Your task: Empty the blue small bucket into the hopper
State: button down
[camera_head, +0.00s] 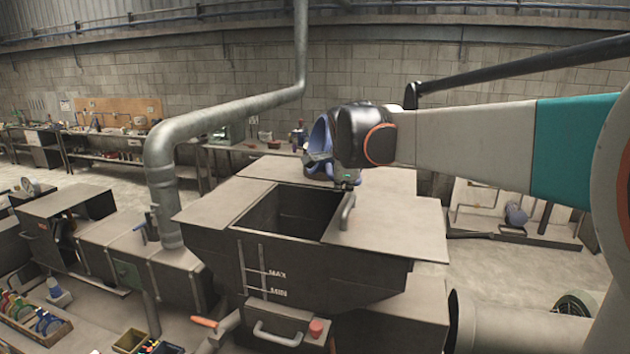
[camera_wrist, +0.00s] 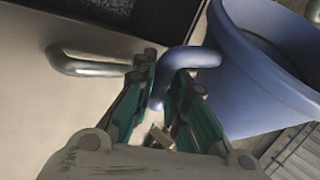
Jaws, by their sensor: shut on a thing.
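The blue small bucket (camera_wrist: 255,70) fills the right side of the wrist view, with its curved blue handle (camera_wrist: 195,58) between the fingers of my gripper (camera_wrist: 165,95). My gripper is shut on that handle. In the head view the bucket (camera_head: 319,137) shows as a small blue shape, partly hidden behind my gripper (camera_head: 335,165), above the back of the hopper opening. The hopper (camera_head: 310,272) is a dark metal bin with MAX and MIN marks and a square opening. The bucket looks tilted; its contents cannot be made out.
A hopper lid plate with a metal handle (camera_head: 347,211) lies to the right of the opening; a handle also shows in the wrist view (camera_wrist: 85,65). A thick grey pipe (camera_head: 165,165) rises at the left. A tray of coloured tools (camera_head: 35,320) sits at lower left.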

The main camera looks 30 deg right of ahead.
jog(key=shift+s+r+m+y, duration=0.25)
jog(key=shift+m+y, duration=0.05)
jog(key=shift+y, duration=0.5)
jog(key=shift+a+f+m+y+b, duration=0.25)
jog(key=shift+f+y+b, duration=0.2)
jog(key=shift+f+y, duration=0.3)
jog(key=y, duration=0.1)
jog(key=r+m+t+y, duration=0.1)
jog(key=shift+w+a+r+y, duration=0.1)
jog(key=shift+w+a+y, duration=0.1)
jog(key=shift+a+y, duration=0.15)
jog(key=shift+d+r+m+t+y+b, duration=0.25)
jog(key=shift+d+m+t+y+b, duration=0.15)
jog(key=shift+y, duration=0.2)
jog(key=shift+d+f+m+y+b, duration=0.25)
jog(key=shift+y+b, duration=0.35)
jog(key=shift+b, duration=0.25)
jog(key=shift+y+b, duration=0.3)
jog(key=shift+y, duration=0.1)
jog(key=shift+s+d+r+m+t+y+b, duration=0.1)
jog(key=shift+d+r+m+t+y+b, duration=0.1)
jog(key=shift+r+m+t+y+b, duration=0.4)
jog(key=shift+d+r+m+t+y+b, duration=0.1)
jog(key=shift+d+r+t+y+b, duration=0.1)
jog(key=shift+r+t+y, duration=0.4)
jog(key=shift+r, duration=0.15)
jog(key=shift+g, duration=0.3)
